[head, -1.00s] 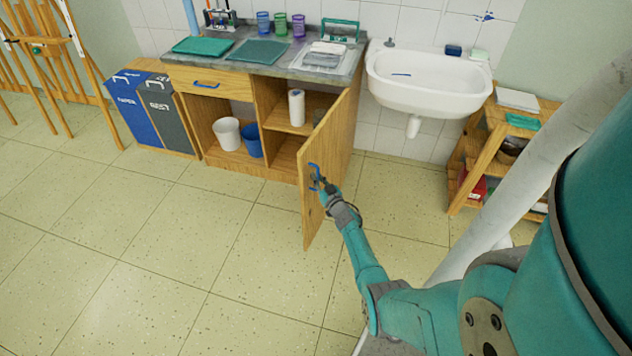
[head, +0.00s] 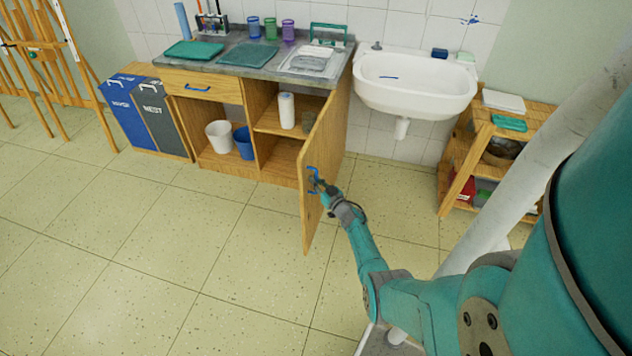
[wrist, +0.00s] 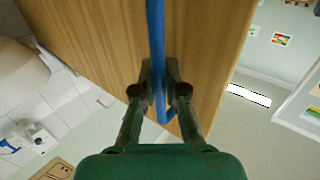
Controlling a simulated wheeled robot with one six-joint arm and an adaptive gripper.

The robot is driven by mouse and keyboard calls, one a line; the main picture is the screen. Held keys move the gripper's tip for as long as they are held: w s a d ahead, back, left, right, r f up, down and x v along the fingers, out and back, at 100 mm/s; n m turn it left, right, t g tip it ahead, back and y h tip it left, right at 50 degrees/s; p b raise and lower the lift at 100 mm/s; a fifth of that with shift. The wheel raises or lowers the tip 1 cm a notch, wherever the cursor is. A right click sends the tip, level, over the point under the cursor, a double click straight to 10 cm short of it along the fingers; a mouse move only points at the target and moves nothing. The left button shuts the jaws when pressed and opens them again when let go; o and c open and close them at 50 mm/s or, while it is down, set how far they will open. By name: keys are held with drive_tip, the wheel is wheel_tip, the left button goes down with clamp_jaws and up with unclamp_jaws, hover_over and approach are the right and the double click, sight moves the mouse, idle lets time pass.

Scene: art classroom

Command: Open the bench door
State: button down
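The wooden bench door (head: 325,155) stands swung wide open, roughly square to the bench front (head: 262,130). Its blue handle (head: 312,178) is on the door's face near the free edge. My gripper (head: 318,186) is at this handle. In the wrist view the blue handle (wrist: 155,50) runs between the two fingers of my gripper (wrist: 159,90), which look closed around it, with the door's wood grain (wrist: 95,35) right behind. The open compartment shows a white paper roll (head: 286,110) on its shelf.
A white sink (head: 415,85) is on the wall right of the door. A wooden shelf unit (head: 470,155) stands further right. Blue and grey bins (head: 165,125) stand left of the bench. A white bucket (head: 219,136) and a blue bucket (head: 243,142) sit inside the bench. The tiled floor in front is clear.

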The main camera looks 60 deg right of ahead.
drive_tip(key=c, duration=1.3)
unclamp_jaws()
drive_tip(key=shift+a, duration=0.25)
drive_tip(key=shift+o, duration=0.5)
drive_tip(key=shift+d, duration=0.1)
drive_tip(key=v, duration=1.2)
